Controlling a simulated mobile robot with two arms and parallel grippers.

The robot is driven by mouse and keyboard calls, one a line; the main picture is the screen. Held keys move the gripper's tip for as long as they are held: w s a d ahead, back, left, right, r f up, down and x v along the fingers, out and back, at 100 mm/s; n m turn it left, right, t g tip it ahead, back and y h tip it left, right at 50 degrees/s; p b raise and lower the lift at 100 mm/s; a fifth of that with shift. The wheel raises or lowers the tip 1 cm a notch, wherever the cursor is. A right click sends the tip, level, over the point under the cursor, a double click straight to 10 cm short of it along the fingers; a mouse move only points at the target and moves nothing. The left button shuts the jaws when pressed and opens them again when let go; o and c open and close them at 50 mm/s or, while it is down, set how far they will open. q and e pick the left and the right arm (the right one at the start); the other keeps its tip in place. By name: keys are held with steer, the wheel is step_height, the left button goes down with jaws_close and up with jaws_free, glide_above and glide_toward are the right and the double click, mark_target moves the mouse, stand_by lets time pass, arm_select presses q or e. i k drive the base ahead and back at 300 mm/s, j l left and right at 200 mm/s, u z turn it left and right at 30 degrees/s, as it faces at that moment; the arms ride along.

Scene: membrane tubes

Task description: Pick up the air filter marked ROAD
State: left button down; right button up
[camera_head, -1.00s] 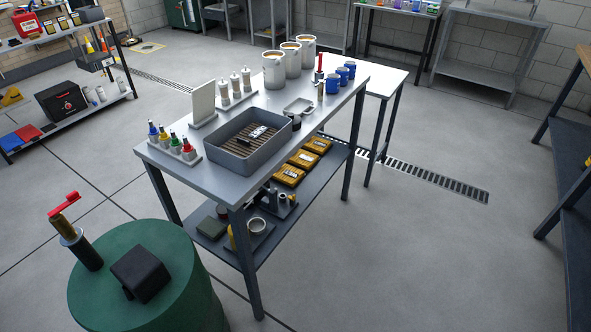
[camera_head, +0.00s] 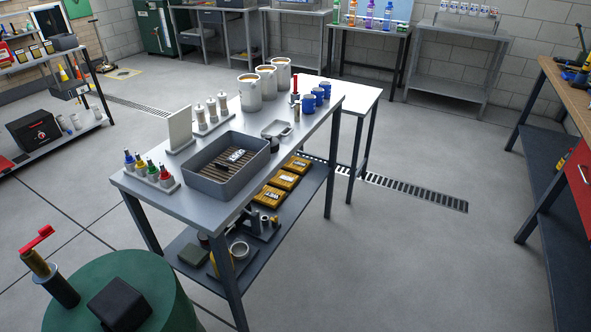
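I cannot read the word ROAD anywhere. Several flat yellow-orange items with pale labels (camera_head: 279,181) lie in a row on the lower shelf (camera_head: 309,194) of the metal table; the labels are too small to read, and I cannot tell if they are air filters. A grey tray (camera_head: 259,168) on the tabletop holds a ribbed dark insert with a small black-and-white piece on it. Neither of my grippers is in view.
The metal table (camera_head: 202,206) carries bottles, white pots (camera_head: 249,95) and blue cups (camera_head: 307,104). A green drum (camera_head: 165,286) stands at the front left. A wooden-topped workbench (camera_head: 568,91) is at the right. The floor between is clear.

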mark_target(283, 180)
steer(key=i+l+u, duration=0.1)
steer(key=i+l, duration=0.25)
steer(key=i+l+u, duration=0.1)
steer(key=i+l, duration=0.3)
steer(key=i+l+u, duration=0.15)
steer(key=i+l, duration=0.15)
steer(key=l, duration=0.2)
steer(key=i+l+u, duration=0.1)
steer(key=i+l, duration=0.25)
steer(key=i+l+u, duration=0.1)
steer(key=i+l, duration=0.2)
steer(key=l, duration=0.3)
